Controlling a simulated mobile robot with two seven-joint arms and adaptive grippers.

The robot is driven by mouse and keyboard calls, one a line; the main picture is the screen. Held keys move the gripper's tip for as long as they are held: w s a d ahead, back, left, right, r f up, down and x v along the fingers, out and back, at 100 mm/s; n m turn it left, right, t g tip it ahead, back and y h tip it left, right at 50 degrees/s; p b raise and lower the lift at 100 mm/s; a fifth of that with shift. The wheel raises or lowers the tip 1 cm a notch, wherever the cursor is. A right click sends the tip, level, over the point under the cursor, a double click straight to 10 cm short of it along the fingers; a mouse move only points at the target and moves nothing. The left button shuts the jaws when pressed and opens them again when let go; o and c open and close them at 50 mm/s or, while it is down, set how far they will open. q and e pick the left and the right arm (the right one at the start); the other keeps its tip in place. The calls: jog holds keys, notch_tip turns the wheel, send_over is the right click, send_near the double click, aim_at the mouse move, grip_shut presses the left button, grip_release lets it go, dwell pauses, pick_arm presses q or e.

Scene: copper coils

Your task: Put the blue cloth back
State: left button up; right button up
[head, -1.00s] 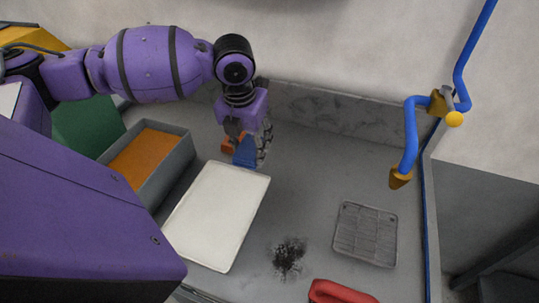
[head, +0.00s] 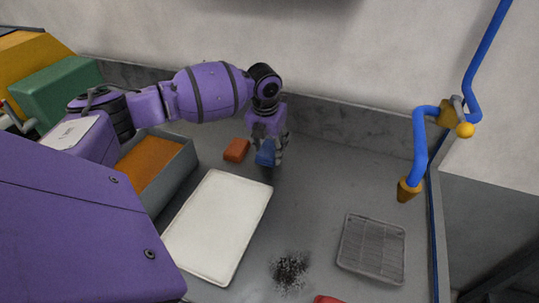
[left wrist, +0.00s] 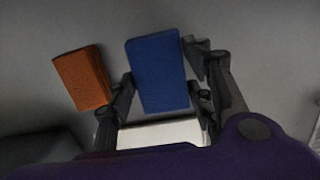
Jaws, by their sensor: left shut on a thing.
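The blue cloth (head: 265,153) is a folded block-like piece at the back of the grey sink-like counter. It also shows in the left wrist view (left wrist: 158,72), between the fingers. My left gripper (head: 268,148) is shut on it from above, and its fingers (left wrist: 160,95) flank it in the left wrist view. I cannot tell whether the cloth touches the surface. An orange-red cloth-like block (head: 236,150) lies just left of it, apart from it, and shows in the left wrist view (left wrist: 82,78). My right gripper is not in view.
A white tray (head: 220,222) lies in front of the gripper. A grey bin with orange contents (head: 185,172) stands left. A wire rack (head: 371,249) and a dark stain (head: 290,270) are front right. A blue pipe (head: 418,150) rises at right. The middle right surface is clear.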

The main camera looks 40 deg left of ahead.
aim_at(269, 150)
pick_arm(q)
jog(key=shift+f, duration=1.5)
jog(key=shift+f, duration=0.1)
jog(key=shift+f, duration=0.15)
jog(key=o, duration=1.1)
jog(key=r, duration=0.4)
jog(key=s+r, duration=0.1)
jog(key=r, duration=0.7)
jog(key=shift+s+d+r, duration=0.15)
jog(key=shift+s+d, duration=0.1)
jog(key=shift+s, duration=0.15)
